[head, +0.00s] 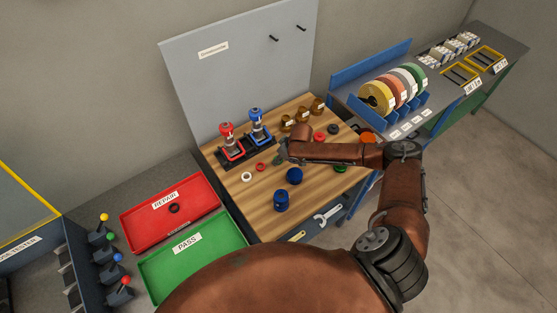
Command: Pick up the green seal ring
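A small green ring-like piece (341,168) shows near the right side of the wooden work board (235,188), just below my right forearm in the picture; it is partly covered. My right arm reaches in from the right, low across the board. Its gripper (281,154) is near the middle of the board, well to the left of the green piece. The gripper is too small and dark to tell whether its fingers are open or shut. My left gripper is out of view.
Red and blue pumps (228,137) stand in a black holder. Several rings, blue cups (281,201) and brown pots (287,123) surround the gripper. A red REPAIR tray (135,222) holding a dark ring and a green PASS tray (160,290) lie at left. A grey panel stands behind.

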